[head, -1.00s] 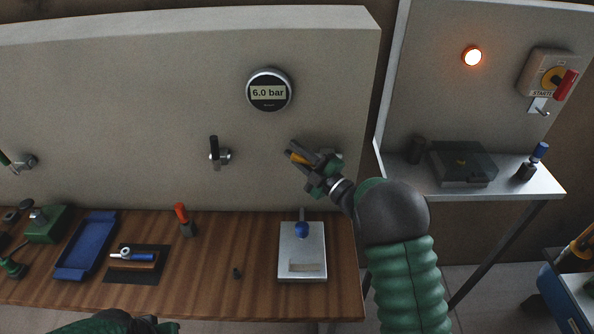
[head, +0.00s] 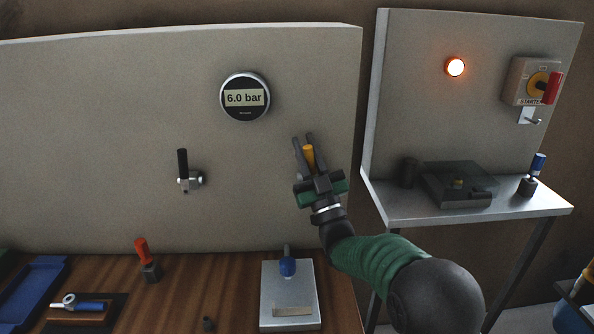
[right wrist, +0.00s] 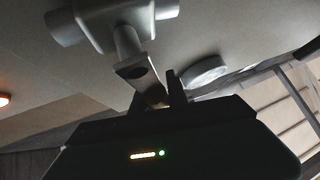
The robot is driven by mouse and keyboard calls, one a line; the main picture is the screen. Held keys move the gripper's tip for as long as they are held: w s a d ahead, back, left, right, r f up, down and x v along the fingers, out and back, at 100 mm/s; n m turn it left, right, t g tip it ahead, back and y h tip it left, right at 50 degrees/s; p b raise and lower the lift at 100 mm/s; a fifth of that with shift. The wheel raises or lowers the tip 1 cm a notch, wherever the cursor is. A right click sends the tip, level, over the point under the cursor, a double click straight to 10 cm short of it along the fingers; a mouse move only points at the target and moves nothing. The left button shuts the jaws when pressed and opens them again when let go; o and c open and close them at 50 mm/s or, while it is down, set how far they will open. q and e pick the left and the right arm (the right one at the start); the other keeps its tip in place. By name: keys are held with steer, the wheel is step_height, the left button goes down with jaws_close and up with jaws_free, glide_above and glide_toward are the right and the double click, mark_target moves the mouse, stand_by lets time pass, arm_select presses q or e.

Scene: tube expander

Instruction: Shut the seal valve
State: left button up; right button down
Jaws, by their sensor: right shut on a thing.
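My right gripper (head: 303,143) is shut on the yellow handle (head: 308,155) of a valve on the grey panel. I cannot tell from labels which valve is the seal valve. My left gripper is not in view.
The gauge (head: 245,97) above reads 6.0 bar. Below are a wooden bench (head: 230,262), a grey plate with a blue knob (head: 288,266) and a red-handled tool (head: 143,250). To the right, a metal side table (head: 393,208) stands under a lit orange lamp (head: 454,67).

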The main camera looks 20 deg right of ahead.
steer(key=m+h, duration=0.1)
steer(key=m+h+b, duration=0.1)
steer(key=d+m+b, duration=0.1)
steer(key=shift+s+d+r+t+h, duration=0.1)
steer(key=shift+s+r+t+h, duration=0.15)
steer(key=shift+r+t+h, duration=0.15)
steer(key=shift+s+d+r+m+h+b, duration=0.1)
steer(key=shift+d+r+m+h+b, duration=0.1)
steer(key=shift+m+h, duration=0.3)
steer(key=shift+d+r+m+h+b, duration=0.1)
steer(key=shift+d+m+h+b, duration=0.05)
steer(key=shift+m+h, duration=0.35)
steer(key=c, duration=1.3)
jaws_free()
steer(key=shift+s, duration=0.1)
steer(key=shift+c, duration=0.2)
steer(key=shift+o, duration=0.2)
steer(key=shift+f, duration=0.4)
steer(key=b+v, duration=0.2)
steer(key=v, duration=1.4)
steer(key=shift+s+f, duration=0.2)
steer(key=shift+f, duration=0.05)
